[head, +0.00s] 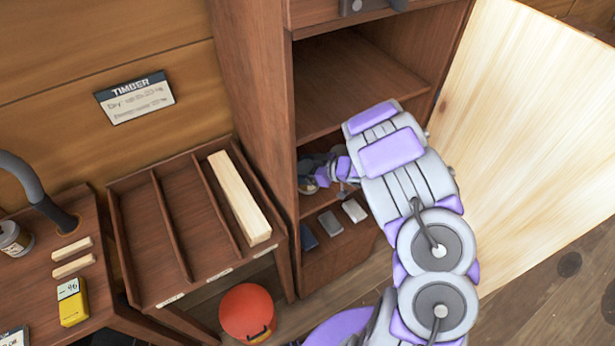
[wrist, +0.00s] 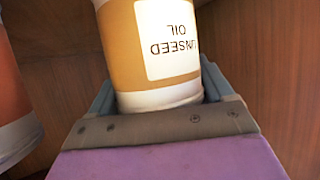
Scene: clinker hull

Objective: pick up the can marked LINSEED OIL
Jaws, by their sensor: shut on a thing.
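The can marked LINSEED OIL (wrist: 122,45) fills the middle of the wrist view. It has a tan-orange band, a white label that reads upside down, and pale rims. My gripper (wrist: 160,100) is shut on the can, with a finger on each side of it. In the head view my gripper (head: 322,172) is small and reaches into a lower compartment of the open wooden cabinet (head: 250,130). The can itself is hard to make out there, and whether it still touches the shelf cannot be told.
A reddish can (wrist: 12,110) stands close at the left in the wrist view. The cabinet door (head: 540,120) is open to the right. Small blocks (head: 330,223) lie on a shelf below my gripper. A timber rack (head: 180,230) and red bucket (head: 247,312) stand left.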

